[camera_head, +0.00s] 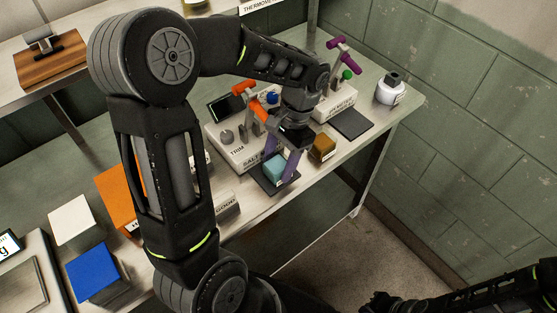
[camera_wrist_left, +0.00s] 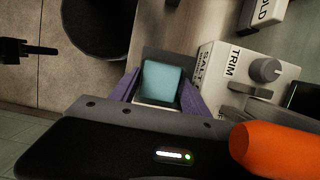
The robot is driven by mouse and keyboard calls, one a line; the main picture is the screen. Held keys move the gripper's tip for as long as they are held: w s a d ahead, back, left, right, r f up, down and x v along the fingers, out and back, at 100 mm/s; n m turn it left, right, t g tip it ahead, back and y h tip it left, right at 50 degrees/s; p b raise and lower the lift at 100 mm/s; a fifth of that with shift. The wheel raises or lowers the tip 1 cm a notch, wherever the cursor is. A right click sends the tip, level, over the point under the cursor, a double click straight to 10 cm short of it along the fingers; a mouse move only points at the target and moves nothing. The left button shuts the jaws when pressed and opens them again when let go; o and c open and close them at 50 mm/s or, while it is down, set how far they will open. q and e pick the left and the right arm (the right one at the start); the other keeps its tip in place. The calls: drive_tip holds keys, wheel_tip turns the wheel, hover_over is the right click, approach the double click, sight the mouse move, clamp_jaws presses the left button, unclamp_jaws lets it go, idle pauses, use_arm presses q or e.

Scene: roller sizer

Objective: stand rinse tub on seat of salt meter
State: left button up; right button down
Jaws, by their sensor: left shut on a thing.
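A small teal block-shaped tub (camera_head: 275,167), its label not readable, sits between the purple fingers of my left gripper (camera_head: 278,168). It also shows in the left wrist view (camera_wrist_left: 161,82), with a finger on each side. The salt meter (camera_head: 228,150) is a white box with a knob and an orange handle. Its dark square seat (camera_head: 264,183) lies in front of it, and the tub is at or just above this seat; I cannot tell if they touch. My right gripper (camera_head: 374,303) is at the bottom edge, away from the bench, its jaws unclear.
A brown block (camera_head: 322,149) stands close right of the seat. A second meter (camera_head: 335,103) with a purple handle and dark pad (camera_head: 352,124) is behind it. A white bottle (camera_head: 391,90) stands at the far corner. Blue (camera_head: 95,272), white and orange items are at left.

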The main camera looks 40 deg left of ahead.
use_arm(q)
drive_tip(key=o, duration=1.5)
drive_tip(key=shift+f, duration=0.1)
drive_tip(key=shift+r, duration=0.2)
drive_tip(key=shift+w+r, duration=0.15)
drive_tip(key=shift+r, duration=0.1)
drive_tip(key=v, duration=0.4)
drive_tip(key=shift+d+r+b, duration=0.1)
drive_tip(key=shift+b, duration=0.2)
drive_tip(key=p+v, duration=0.5)
drive_tip(key=v, duration=0.2)
drive_tip(key=shift+r+p, duration=0.15)
drive_tip(key=shift+p, duration=0.25)
